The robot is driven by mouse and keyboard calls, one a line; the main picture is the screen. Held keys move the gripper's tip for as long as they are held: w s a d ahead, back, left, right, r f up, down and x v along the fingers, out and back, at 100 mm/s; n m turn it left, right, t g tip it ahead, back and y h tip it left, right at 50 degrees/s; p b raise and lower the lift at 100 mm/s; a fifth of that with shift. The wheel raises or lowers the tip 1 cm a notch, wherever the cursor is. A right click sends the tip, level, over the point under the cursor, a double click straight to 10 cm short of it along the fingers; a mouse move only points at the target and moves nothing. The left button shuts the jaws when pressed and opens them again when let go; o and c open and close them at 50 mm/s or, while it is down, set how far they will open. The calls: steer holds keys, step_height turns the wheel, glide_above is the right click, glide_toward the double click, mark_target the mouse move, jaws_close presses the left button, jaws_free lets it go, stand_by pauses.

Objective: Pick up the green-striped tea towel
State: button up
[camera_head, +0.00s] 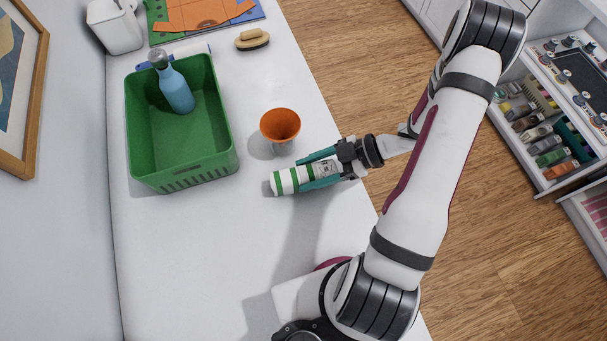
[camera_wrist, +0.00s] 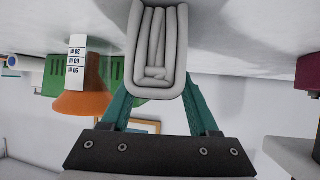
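The green-striped tea towel (camera_head: 285,182) is a white roll with green bands, lying on its side over the white worktop in the head view. My gripper (camera_head: 302,176) reaches in from the right, with one teal finger along each side of the roll. In the wrist view the folded, pale end of the towel (camera_wrist: 158,50) sits between the two teal fingers (camera_wrist: 158,92), which press against its sides. The gripper looks shut on the towel. I cannot tell whether the towel touches the worktop or is slightly above it.
A green crate (camera_head: 190,172) holding a blue bottle (camera_head: 176,88) is to the left. A brush (camera_head: 252,39) lies farther back. The worktop (camera_head: 200,260) in front is mostly clear.

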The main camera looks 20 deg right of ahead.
jaws_close()
steer(key=shift+r, duration=0.15)
